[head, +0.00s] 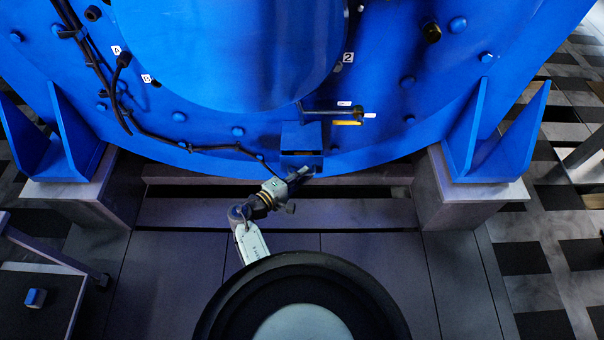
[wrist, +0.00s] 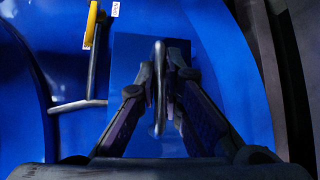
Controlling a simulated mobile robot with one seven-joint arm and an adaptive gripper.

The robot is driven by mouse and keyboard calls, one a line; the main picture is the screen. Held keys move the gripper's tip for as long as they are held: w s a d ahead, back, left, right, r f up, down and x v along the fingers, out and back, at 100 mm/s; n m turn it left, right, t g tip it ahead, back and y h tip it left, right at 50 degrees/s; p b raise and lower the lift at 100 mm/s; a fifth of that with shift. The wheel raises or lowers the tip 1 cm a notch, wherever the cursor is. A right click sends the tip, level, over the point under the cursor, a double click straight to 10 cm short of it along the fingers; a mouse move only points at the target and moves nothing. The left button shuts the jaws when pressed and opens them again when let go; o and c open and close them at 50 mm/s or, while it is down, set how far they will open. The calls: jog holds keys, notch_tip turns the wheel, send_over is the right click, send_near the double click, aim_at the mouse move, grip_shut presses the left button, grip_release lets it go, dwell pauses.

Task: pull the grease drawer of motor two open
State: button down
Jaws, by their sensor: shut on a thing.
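The big blue motor (head: 390,80) carries a "2" label (head: 348,57). A small blue box, the grease drawer (head: 300,138), sits low on its face; its blue front (wrist: 128,60) fills the middle of the wrist view. A grey upright bar handle (wrist: 159,52) stands on that front. My gripper (head: 299,174) is at the drawer's lower front, and in the wrist view its fingers (wrist: 165,85) are shut on the handle from both sides. The fingers hide part of the handle. How far the drawer stands out is hard to tell.
A grey pipe with a yellow-handled lever (head: 347,123) is just right of and above the drawer; the lever shows at upper left in the wrist view (wrist: 91,25). A black cable (head: 190,148) runs to the drawer's left. Grey support blocks (head: 470,190) flank the motor.

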dwell(0.7)
jog(key=s+p, duration=0.2)
jog(key=s, duration=0.7)
jog(key=shift+s, duration=0.25)
jog(key=c, duration=1.7)
grip_release()
jog(key=shift+a, duration=0.1)
jog(key=v, duration=1.2)
